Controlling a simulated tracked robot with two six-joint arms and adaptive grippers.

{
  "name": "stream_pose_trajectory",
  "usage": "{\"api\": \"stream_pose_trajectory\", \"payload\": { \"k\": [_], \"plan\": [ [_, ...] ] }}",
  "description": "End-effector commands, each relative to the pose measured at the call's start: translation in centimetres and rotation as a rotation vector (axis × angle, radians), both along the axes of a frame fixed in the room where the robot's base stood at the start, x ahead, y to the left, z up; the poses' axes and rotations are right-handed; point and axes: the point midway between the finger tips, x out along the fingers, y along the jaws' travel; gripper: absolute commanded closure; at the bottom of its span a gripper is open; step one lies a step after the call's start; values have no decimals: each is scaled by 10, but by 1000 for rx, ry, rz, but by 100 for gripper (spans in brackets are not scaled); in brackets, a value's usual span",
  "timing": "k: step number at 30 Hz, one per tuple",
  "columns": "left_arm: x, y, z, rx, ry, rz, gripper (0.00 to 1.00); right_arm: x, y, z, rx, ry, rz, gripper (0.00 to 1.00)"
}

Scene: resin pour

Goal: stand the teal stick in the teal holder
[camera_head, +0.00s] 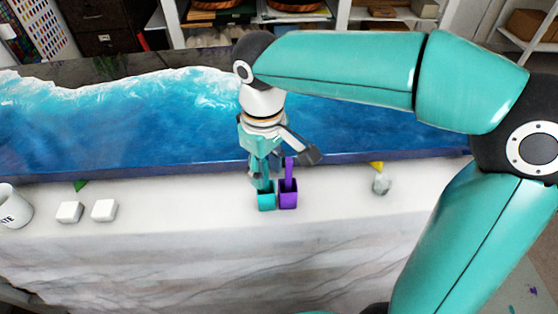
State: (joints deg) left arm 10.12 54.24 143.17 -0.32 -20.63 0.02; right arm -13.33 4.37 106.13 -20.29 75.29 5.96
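The teal holder (266,201) is a small open cup on the white marble counter. A thin teal stick (265,182) shows upright with its lower end in the teal holder; its upper part merges with my gripper's teal body. My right gripper (283,164) is directly above, pointing down, with its dark-tipped fingers spread apart. One finger reaches out to the right past the purple stick, the other is left of the teal stick. The fingers look clear of the teal stick. My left gripper is not in view.
A purple holder (288,200) with a purple stick (289,172) stands close to the right of the teal holder. White blocks (104,210) and a white mug (13,206) are left; a grey stone-like piece (381,184) is right. A blue resin slab (140,125) lies behind.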

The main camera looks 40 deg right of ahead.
Motion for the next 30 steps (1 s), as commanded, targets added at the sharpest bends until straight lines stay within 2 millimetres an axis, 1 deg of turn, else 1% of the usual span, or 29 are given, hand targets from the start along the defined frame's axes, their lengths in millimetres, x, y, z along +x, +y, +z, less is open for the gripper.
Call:
{"api": "stream_pose_trajectory", "payload": {
  "k": [7, 11, 14, 21, 24, 27, 30],
  "plan": [
    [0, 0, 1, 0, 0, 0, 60, 0, 0, 3, 0, -1, 0, 59],
    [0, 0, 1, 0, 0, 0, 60, 1, 0, 16, 0, -3, -1, 59],
    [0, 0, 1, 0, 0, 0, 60, 0, 0, 32, 1, -5, 0, 59],
    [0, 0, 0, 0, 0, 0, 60, 0, 1, 81, 2, -5, 1, 59],
    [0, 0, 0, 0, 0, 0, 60, 0, 0, 98, 2, -3, 0, 59],
    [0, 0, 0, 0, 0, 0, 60, -1, 0, 110, 0, -2, 0, 59],
    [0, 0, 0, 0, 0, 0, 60, -1, 0, 116, 0, 0, -1, 59]
  ]
}}
